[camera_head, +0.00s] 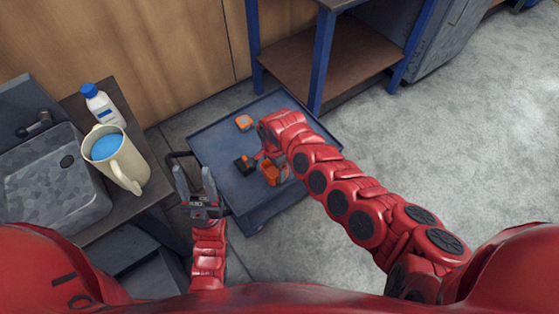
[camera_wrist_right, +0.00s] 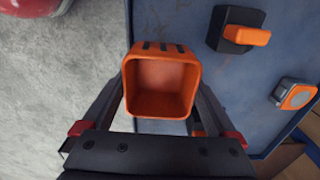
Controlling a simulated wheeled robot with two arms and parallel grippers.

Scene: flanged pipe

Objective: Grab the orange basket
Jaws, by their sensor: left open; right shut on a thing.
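The orange basket (camera_wrist_right: 162,85) is a small open-topped orange box. In the right wrist view it sits between the two fingers of my right gripper (camera_wrist_right: 163,100), which is shut on it, and its inside looks empty. In the head view the basket (camera_head: 268,173) shows at the end of my right arm, over the blue cart (camera_head: 220,150); the right fingers are largely hidden there. I cannot tell how far above the cart top the basket is. My left gripper (camera_head: 196,186) is open and empty, at the cart's left edge by its dark handle.
On the cart lie a black-and-orange tool (camera_head: 243,163) and an orange-and-grey tape measure (camera_head: 244,122). At left are a sink (camera_head: 55,180), a cream jug (camera_head: 118,160) with blue contents and a white bottle (camera_head: 102,104). A blue-legged table (camera_head: 345,60) stands behind. Floor at right is clear.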

